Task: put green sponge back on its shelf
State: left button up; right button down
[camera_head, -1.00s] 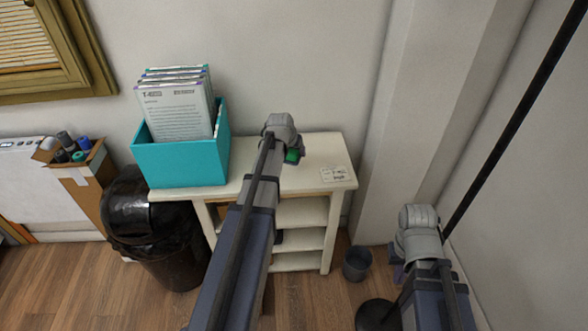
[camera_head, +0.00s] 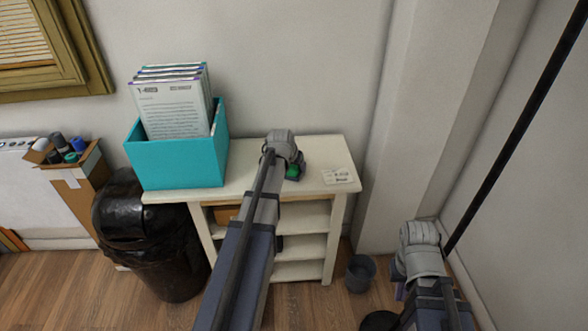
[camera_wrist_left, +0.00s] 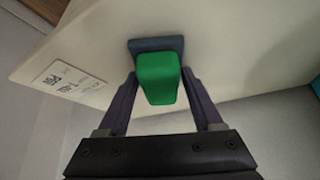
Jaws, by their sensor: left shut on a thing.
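The green sponge (camera_wrist_left: 158,78) is a block with a dark grey-blue base (camera_wrist_left: 150,46) at its far end. In the left wrist view it sits between the two fingers of my left gripper (camera_wrist_left: 159,92), which is shut on it. In the head view the sponge (camera_head: 292,172) shows just past my left wrist, over the white shelf unit's top (camera_head: 312,178). I cannot tell whether it touches that top. My right gripper is mostly hidden behind its wrist at lower right, and its jaws cannot be made out.
A teal box (camera_head: 178,163) of papers stands on the top's left. A white label (camera_head: 340,176) lies at its right. Lower shelves (camera_head: 300,245) show below. A black bin (camera_head: 150,240) stands left, a small grey bucket (camera_head: 361,272) right. A wall column rises at right.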

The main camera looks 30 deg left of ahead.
pick_arm(q)
jog(key=shift+f, duration=0.1)
jog(key=shift+f, duration=0.15)
jog(key=o, duration=1.2)
jog(key=shift+s+r+p, duration=0.15)
jog(key=shift+r+p, duration=0.15)
jog(key=shift+r, duration=0.25)
jog(key=p+v, duration=0.9)
jog(key=v, duration=0.2)
jog(key=shift+p, duration=0.35)
jog(key=shift+s+d+r, duration=0.1)
